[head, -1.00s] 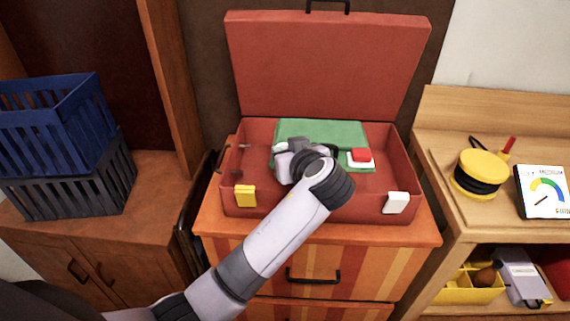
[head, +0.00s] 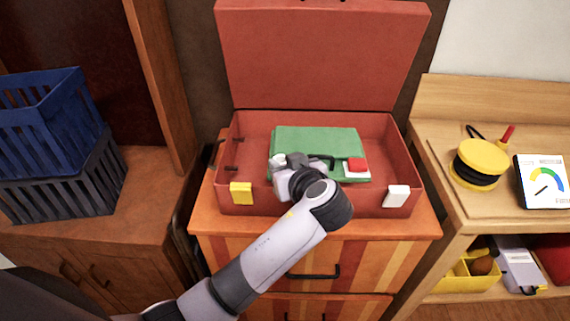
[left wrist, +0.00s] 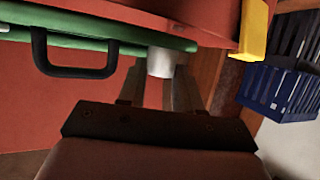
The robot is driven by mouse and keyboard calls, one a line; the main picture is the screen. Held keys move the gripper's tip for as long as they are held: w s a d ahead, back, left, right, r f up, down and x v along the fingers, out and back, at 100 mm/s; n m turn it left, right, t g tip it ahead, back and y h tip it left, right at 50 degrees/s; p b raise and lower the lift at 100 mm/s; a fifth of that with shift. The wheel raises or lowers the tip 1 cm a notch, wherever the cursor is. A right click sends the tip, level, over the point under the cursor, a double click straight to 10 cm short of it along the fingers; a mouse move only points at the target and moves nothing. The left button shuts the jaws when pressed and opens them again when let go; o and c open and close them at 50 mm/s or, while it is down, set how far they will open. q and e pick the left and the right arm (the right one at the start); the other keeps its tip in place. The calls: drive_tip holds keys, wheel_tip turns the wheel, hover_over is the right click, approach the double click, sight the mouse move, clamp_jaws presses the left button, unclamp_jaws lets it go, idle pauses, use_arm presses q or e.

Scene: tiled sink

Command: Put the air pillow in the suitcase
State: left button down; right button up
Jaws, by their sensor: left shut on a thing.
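The air pillow looks to be the flat green thing (head: 318,142) with a red-and-white piece at its right end and a black handle on its near side. It lies within the walls of the open red suitcase (head: 245,130); whether it touches the floor of the case I cannot tell. My left gripper (head: 284,163) is at its near left edge, pointing into the case. In the left wrist view, my fingers (left wrist: 158,84) are shut on a whitish cylinder (left wrist: 161,62) at the green pillow's edge (left wrist: 125,47). My right gripper is not in view.
The suitcase lid stands up behind; yellow (head: 241,193) and white (head: 396,196) latches are on the front wall. The case sits on a striped cabinet (head: 385,245). Blue (head: 60,140) and dark crates stand left. A yellow-black pump (head: 481,163) and gauge (head: 545,182) stand right.

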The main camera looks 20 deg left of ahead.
use_arm(q)
drive_tip(key=shift+f+b, duration=0.35)
drive_tip(key=shift+f, duration=0.05)
drive_tip(key=c, duration=0.8)
unclamp_jaws()
drive_tip(key=shift+f, duration=0.1)
drive_tip(key=shift+o, duration=0.2)
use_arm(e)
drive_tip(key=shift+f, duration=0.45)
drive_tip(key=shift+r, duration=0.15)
